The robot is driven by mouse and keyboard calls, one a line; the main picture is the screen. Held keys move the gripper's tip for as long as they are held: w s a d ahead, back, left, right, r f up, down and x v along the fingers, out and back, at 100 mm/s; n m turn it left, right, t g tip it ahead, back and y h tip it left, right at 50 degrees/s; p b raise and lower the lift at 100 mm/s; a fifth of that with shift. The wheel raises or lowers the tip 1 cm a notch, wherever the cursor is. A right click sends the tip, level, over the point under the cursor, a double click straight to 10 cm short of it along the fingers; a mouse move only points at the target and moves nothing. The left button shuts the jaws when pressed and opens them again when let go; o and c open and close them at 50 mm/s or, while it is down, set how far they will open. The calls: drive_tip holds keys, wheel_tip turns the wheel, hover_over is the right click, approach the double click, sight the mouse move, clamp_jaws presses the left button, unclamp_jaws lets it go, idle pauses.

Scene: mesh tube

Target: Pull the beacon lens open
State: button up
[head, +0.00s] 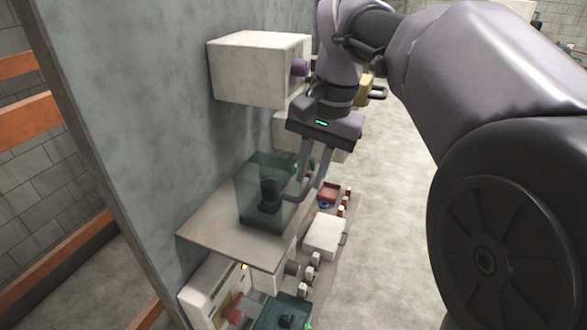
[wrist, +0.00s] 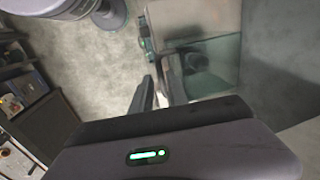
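The beacon lens (head: 277,172) is a clear teal box-shaped cover on a grey shelf, around a dark beacon (head: 268,195). A pale curved handle (head: 291,194) sticks out from its right side. In the wrist view the lens (wrist: 222,60) lies right of the fingers. My gripper (head: 309,186) points down at the handle, with its fingers parted and a gap between them. In the wrist view the gripper (wrist: 158,88) also shows two separate dark fingers. The fingertips overlap the handle; whether they touch it is unclear.
A white box with a purple knob (head: 299,67) is on the wall above the shelf (head: 205,232). Below are a white drawer-like box (head: 324,237), a red tray (head: 329,192) and several small items. Open floor (head: 400,220) lies to the right.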

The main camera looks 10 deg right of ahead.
drive_tip(key=shift+w+a+f, duration=0.1)
drive_tip(key=shift+a+f, duration=0.15)
drive_tip(key=shift+f, duration=0.75)
drive_tip(key=shift+c, duration=0.4)
clamp_jaws()
idle(0.4)
